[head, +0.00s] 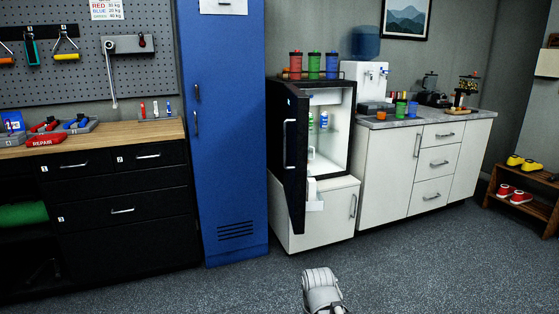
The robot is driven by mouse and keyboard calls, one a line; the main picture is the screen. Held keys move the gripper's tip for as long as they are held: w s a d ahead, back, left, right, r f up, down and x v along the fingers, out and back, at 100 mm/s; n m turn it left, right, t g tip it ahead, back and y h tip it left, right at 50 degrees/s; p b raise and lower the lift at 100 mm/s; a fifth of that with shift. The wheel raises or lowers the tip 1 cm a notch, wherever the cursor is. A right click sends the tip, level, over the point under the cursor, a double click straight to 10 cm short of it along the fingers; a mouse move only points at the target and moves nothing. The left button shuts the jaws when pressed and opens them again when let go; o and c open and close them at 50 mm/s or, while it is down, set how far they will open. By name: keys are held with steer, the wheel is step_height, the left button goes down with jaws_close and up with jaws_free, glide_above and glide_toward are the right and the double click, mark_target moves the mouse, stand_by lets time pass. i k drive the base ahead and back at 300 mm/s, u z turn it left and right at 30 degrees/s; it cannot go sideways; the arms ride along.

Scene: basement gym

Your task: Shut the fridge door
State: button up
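The small black fridge (350,95) stands on a white cabinet in the middle of the head view. Its door (296,150) is hinged on the left and stands wide open, pointing out toward me. A long handle (286,145) shows on the door's outer face. The lit inside holds several bottles (323,121). Only a grey-white part of my arm shows at the bottom centre, on the near side of the fridge and apart from it. My gripper is not in view.
A tall blue locker (222,130) stands left of the fridge, close to the open door. A white counter (420,160) with a water dispenser (372,80) stands to the right. Red, green and blue shakers (314,65) stand on the fridge. The floor (400,270) in front is clear.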

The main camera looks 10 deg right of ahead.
mark_target(296, 104)
steer(key=z, duration=0.1)
steer(key=i, duration=0.95)
steer(key=u, duration=0.05)
